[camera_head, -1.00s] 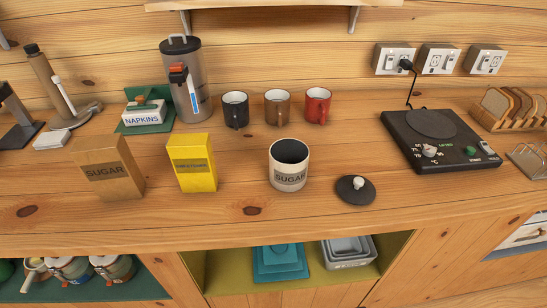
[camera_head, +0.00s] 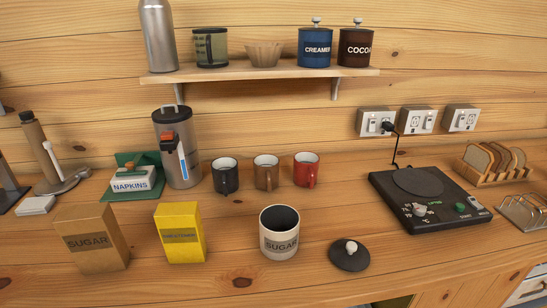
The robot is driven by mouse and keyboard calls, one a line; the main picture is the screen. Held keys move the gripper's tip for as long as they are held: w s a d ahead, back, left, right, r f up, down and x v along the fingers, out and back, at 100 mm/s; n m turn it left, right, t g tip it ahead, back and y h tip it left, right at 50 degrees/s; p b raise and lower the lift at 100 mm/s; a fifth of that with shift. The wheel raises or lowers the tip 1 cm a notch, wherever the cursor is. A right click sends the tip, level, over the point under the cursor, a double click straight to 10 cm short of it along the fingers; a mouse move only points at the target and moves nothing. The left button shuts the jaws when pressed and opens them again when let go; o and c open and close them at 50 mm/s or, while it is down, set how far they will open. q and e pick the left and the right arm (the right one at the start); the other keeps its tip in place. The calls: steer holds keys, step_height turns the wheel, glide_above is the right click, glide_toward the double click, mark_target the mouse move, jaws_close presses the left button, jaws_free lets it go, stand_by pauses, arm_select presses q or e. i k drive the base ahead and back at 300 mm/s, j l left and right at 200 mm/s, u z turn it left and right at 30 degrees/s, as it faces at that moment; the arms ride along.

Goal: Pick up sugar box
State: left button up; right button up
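The sugar box (camera_head: 91,239) is a brown cardboard box labelled SUGAR. It stands upright on the wooden counter at the front left. A yellow box (camera_head: 180,233) stands just to its right, apart from it. A white canister labelled SUGAR (camera_head: 279,240) stands further right, open at the top. Its dark lid with a pale knob (camera_head: 349,256) lies on the counter beside it. Neither of my grippers shows in the head view.
Behind the boxes stand a napkin holder (camera_head: 133,181), a metal dispenser (camera_head: 178,150) and black, brown and red mugs (camera_head: 266,174). A hot plate (camera_head: 428,200) and toast rack (camera_head: 492,170) are at right. A shelf (camera_head: 260,72) hangs above. The counter's front strip is clear.

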mark_target(91, 234)
steer(key=j+u, duration=0.1)
steer(key=u, duration=1.05)
